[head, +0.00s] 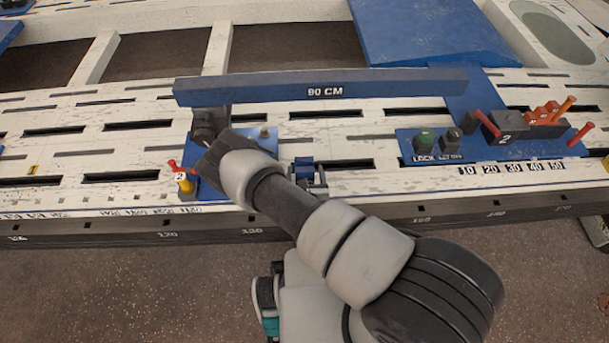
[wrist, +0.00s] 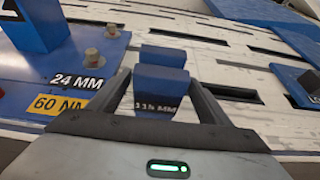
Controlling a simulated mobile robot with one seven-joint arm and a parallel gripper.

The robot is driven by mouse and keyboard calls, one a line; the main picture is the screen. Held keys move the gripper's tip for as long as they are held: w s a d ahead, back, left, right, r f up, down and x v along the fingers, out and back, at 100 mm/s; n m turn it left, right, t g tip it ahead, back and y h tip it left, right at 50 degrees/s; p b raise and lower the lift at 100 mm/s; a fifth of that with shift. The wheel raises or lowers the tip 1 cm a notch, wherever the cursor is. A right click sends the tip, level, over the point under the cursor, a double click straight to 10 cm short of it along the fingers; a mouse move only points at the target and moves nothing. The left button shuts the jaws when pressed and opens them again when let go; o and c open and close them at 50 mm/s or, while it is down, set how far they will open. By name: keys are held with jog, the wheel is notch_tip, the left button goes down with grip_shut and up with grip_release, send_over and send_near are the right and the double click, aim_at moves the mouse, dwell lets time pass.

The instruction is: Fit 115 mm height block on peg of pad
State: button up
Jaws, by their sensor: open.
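The blue height block (wrist: 160,80), with a partly readable "115 MM" label, stands on the white bench in the wrist view. Another blue part shows directly behind it (wrist: 163,56); I cannot tell if it is separate. My gripper (wrist: 161,97) is open, with one finger on each side of the labelled block. In the head view the block (head: 304,164) is right of the blue pad (head: 207,191), beside my gripper (head: 315,182), which my arm partly hides. The pad, marked "24 MM" and "60 NM", lies left in the wrist view (wrist: 122,48), with two short pegs (wrist: 110,28).
A long blue "90 CM" beam (head: 400,88) spans behind the pad. A blue lock panel (head: 405,140) with red and orange pins stands right. A dark clamp-like part (head: 210,120) rises at the pad's back. White slotted bench lies between pad and panel.

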aim_at(304, 165)
jog(key=b+x, duration=0.1)
jog(key=x, duration=0.3)
jog(key=shift+w+a+f+b, duration=0.1)
jog(key=shift+w+f+b, duration=0.15)
jog(key=shift+w+b, duration=0.1)
jog(key=c, duration=1.8)
jog(key=shift+r, duration=0.15)
grip_shut()
